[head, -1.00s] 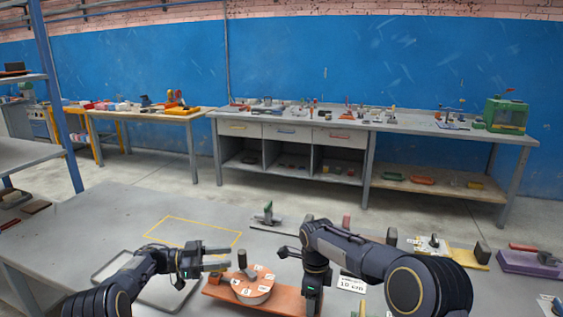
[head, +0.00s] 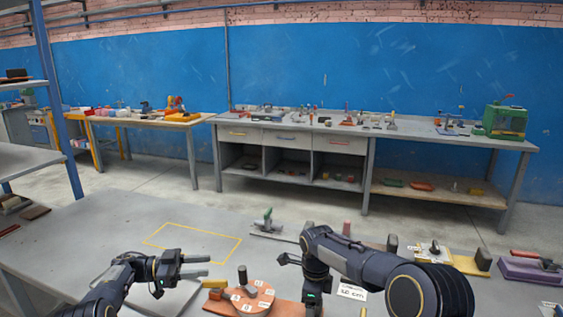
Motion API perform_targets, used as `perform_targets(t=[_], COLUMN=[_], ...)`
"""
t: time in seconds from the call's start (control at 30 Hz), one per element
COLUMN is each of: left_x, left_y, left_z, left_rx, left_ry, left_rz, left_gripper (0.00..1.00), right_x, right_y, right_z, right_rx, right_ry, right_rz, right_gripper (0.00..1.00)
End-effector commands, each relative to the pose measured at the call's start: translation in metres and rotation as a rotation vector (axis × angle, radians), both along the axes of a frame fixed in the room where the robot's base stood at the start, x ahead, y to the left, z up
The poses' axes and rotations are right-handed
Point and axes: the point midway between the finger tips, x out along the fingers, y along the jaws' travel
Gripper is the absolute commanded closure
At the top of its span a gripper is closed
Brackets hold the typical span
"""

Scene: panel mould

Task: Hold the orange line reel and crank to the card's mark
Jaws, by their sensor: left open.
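The orange line reel (head: 251,297) sits on an orange base board (head: 285,308) at the front of the table. It has white number labels round its top and a dark upright crank knob. A white card (head: 352,291) reading what looks like "10 cm" lies to the right of the board. My left gripper (head: 207,266) is open and empty, left of the reel and apart from it. My right arm reaches down over the right part of the board; its gripper fingers are cut off by the bottom edge, so their state is hidden.
A yellow outlined rectangle (head: 193,243) marks clear table at the left. A small clamp-like tool (head: 267,222) stands behind the reel. A yellow board (head: 468,264) and a purple block (head: 528,270) lie to the right.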

Motion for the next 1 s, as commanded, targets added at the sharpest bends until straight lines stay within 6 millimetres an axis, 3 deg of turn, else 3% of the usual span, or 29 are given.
perform_targets(t=[0.1,0.47,1.0], left_x=[0.000,0.000,0.000], left_y=[0.000,0.000,0.000], left_z=[0.000,0.000,0.000], left_rx=[0.000,0.000,0.000], left_ry=[0.000,0.000,0.000], left_rz=[0.000,0.000,0.000], left_gripper=[0.57,0.57,0.57], right_x=[0.000,0.000,0.000], right_y=[0.000,0.000,0.000], right_z=[0.000,0.006,0.105], right_rx=[0.000,-0.001,-0.001], right_ry=[0.000,-0.001,-0.002], right_rz=[0.000,0.000,0.001], right_gripper=[0.09,0.09,0.09])
